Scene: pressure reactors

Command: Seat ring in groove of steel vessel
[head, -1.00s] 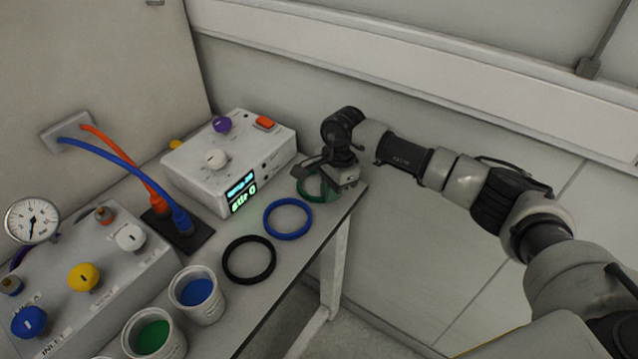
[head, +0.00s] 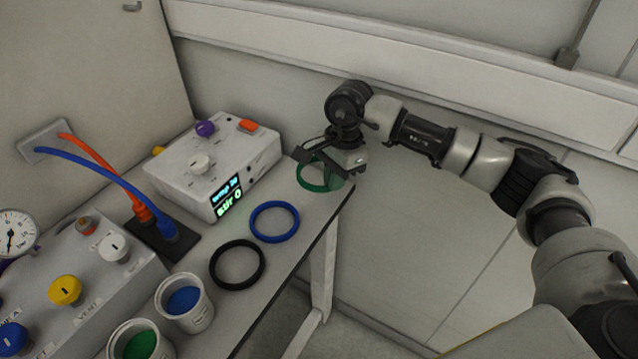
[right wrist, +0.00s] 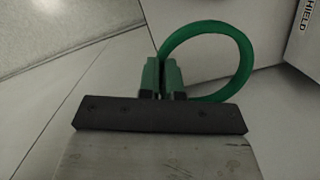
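The green ring (head: 303,180) is at the far right end of the table, partly hidden by my right gripper (head: 318,152). In the right wrist view, the two fingers (right wrist: 162,78) are close together on the near left side of the green ring (right wrist: 246,62), with its rim between them. The rest of the ring sticks out to the right of the fingers. It appears slightly raised off the table, though the gap is hard to see. The steel vessel cannot be made out in these views. My left gripper is out of view.
A blue ring (head: 255,230) and a black ring (head: 216,270) lie on the table (head: 236,318). A white stirrer box (head: 190,185) with a lit display stands behind. Cups holding blue (head: 188,322) and green contents, and a valve panel, are at lower left. The wall is close behind.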

